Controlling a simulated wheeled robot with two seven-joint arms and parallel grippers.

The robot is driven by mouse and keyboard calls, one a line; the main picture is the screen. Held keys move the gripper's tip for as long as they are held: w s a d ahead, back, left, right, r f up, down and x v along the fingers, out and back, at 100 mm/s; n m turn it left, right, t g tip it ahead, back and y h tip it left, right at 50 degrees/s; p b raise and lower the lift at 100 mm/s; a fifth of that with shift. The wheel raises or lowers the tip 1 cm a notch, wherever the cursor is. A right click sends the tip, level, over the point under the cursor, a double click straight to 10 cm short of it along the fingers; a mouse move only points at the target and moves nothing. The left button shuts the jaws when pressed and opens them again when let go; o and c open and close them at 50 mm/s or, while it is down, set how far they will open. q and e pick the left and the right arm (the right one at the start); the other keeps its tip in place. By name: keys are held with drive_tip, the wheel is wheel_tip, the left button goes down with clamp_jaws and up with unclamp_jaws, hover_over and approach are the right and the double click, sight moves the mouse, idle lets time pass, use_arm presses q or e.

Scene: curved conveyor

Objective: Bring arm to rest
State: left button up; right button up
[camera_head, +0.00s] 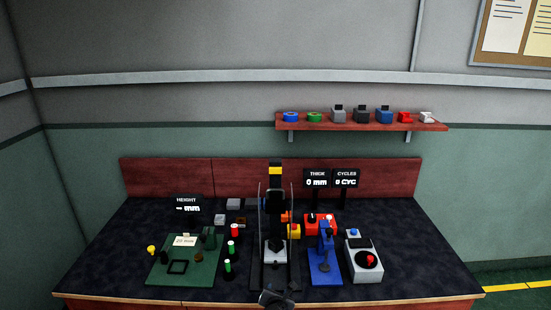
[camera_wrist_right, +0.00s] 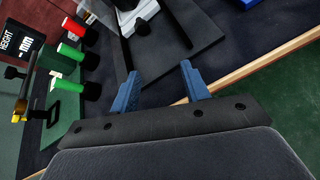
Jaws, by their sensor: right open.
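My right gripper (camera_wrist_right: 161,88) shows two blue fingers spread apart in the right wrist view, with nothing between them. Beneath and beyond them lie the dark worktop and its pale front edge (camera_wrist_right: 265,70). In the head view a dark part of my right gripper (camera_head: 277,299) shows at the bottom centre, in front of the tall central machine (camera_head: 275,170). Its fingertips are too small to make out there. My left gripper is in neither view.
A green board (camera_head: 205,272) with small parts and several colour-topped posts (camera_head: 232,249) stands left of the machine. A blue press (camera_head: 325,265) and a grey box with a red knob (camera_head: 362,275) stand right. A red shelf (camera_head: 355,125) hangs behind.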

drive_tip(key=s+d+r+m+g, duration=0.25)
drive_tip(key=s+d+m, duration=0.6)
drive_tip(key=s, duration=0.65)
drive_tip(key=s+d+r+m+g, duration=0.25)
drive_tip(key=s+d+m, duration=0.35)
drive_tip(key=s+m, duration=0.7)
drive_tip(key=s+d+r+m+g, duration=0.1)
drive_tip(key=s+d+m+g, duration=0.5)
drive_tip(key=s, duration=1)
wheel_tip(320, 180, down, 21)
drive_tip(key=w+a+m+t+b, duration=0.1)
drive_tip(key=w+m+t, duration=0.1)
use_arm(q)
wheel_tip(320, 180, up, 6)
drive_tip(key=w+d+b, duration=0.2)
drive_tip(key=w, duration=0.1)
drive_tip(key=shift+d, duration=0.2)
use_arm(e)
drive_tip(key=s+f, duration=0.4)
drive_tip(key=f, duration=1.1)
drive_tip(key=s+f+g, duration=0.1)
drive_tip(key=s+f, duration=0.3)
drive_tip(key=f, duration=1.1)
drive_tip(key=shift+s+a+f+y, duration=0.15)
drive_tip(key=shift+a+f+y, duration=0.1)
drive_tip(key=shift+y, duration=0.15)
